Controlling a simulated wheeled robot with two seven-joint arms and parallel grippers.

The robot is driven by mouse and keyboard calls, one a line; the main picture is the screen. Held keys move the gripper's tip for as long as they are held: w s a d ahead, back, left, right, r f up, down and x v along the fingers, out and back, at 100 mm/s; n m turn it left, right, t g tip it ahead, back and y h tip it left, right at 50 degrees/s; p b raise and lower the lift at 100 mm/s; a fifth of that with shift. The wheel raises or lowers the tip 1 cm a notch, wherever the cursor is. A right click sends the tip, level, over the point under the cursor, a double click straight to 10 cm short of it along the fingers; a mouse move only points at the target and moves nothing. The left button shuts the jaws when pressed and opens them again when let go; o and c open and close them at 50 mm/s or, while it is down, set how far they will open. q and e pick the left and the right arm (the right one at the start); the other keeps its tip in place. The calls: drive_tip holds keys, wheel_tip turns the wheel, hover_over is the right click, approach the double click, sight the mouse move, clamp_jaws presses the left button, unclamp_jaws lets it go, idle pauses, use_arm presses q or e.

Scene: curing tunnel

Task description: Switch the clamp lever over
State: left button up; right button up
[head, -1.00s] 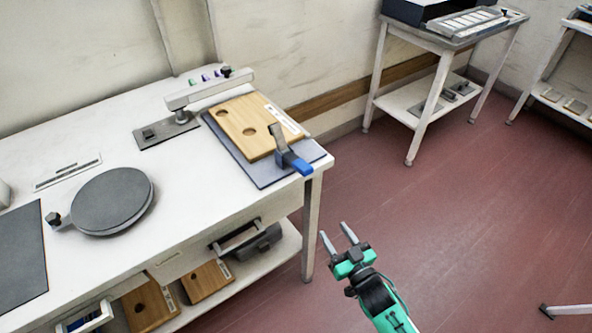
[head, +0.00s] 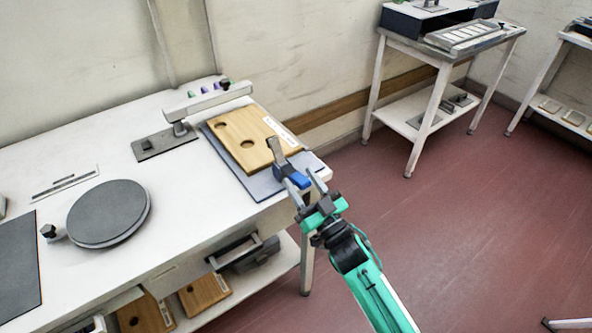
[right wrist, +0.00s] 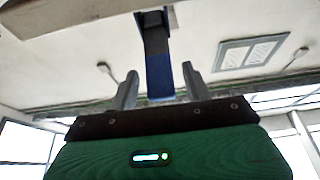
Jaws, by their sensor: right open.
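The clamp lever (head: 299,179) has a blue handle end and a grey body, and stands at the front right corner of the table by the wooden board (head: 242,140). Its blue end sticks out past the table edge. My right gripper (head: 304,184) is open, with its two fingers around or just beside the blue end. In the right wrist view the blue handle (right wrist: 160,75) lies between the two open fingers (right wrist: 156,86), with gaps on both sides. Contact is not visible. My left gripper is not in view.
The white table (head: 180,225) carries a round grey plate (head: 108,212) and a grey arm on a base plate (head: 165,141). Under it is a shelf with wooden boards (head: 203,292). A second table (head: 425,50) stands at the back right. The red floor between is clear.

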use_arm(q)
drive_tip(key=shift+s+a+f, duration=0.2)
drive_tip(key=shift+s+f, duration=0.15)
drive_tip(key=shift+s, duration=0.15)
use_arm(e)
drive_tip(key=shift+x, duration=1.45)
drive_tip(key=shift+c, duration=0.2)
clamp_jaws()
use_arm(q)
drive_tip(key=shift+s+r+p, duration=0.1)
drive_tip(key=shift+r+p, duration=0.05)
drive_tip(key=shift+p, duration=0.15)
